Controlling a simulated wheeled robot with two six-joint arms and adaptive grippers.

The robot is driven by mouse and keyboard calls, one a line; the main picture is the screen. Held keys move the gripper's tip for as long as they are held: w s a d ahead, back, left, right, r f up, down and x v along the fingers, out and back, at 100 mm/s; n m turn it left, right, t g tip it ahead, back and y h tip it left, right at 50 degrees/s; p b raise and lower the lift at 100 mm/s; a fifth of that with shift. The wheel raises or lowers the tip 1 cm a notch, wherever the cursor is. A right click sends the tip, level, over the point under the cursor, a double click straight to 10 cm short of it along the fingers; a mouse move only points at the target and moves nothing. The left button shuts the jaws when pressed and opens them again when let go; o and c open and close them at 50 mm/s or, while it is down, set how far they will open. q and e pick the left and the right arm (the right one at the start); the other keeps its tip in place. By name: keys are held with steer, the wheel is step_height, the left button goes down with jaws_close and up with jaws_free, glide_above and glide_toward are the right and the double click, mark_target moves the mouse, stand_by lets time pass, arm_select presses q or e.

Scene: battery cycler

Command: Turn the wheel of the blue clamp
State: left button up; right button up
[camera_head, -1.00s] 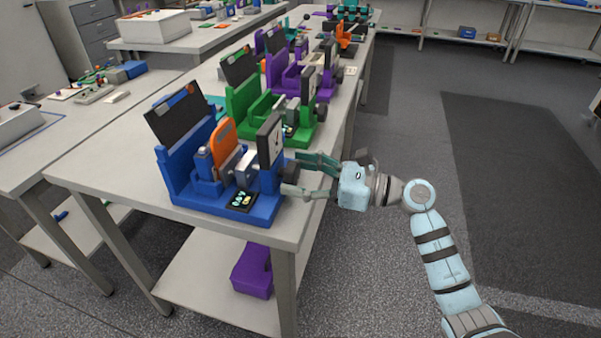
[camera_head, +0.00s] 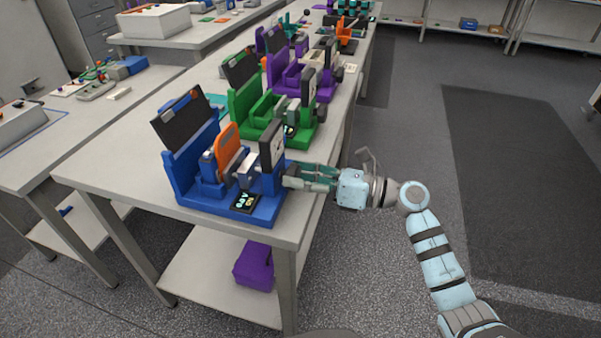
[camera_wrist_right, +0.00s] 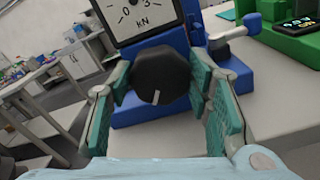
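The blue clamp (camera_head: 225,212) stands at the table's near end, with an orange part, a dark panel and a white kN dial. Its black wheel (camera_wrist_right: 162,74) sits below the dial in the right wrist view, with a pale mark near its lower edge. My right gripper (camera_head: 290,178) reaches in from the right at the wheel's side of the clamp. In the right wrist view its green-padded fingers (camera_wrist_right: 162,78) are apart, one on each side of the wheel, with a narrow gap showing at the left. In the head view the fingers hide the wheel. My left gripper is out of view.
A green clamp (camera_head: 270,125) stands just behind the blue one, and a purple clamp (camera_head: 300,85) is farther back along the table (camera_head: 120,175). A purple box (camera_head: 254,265) lies on the lower shelf. The floor right of the table is clear.

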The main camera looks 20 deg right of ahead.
steer(key=o, duration=0.4)
steer(key=v, duration=1.2)
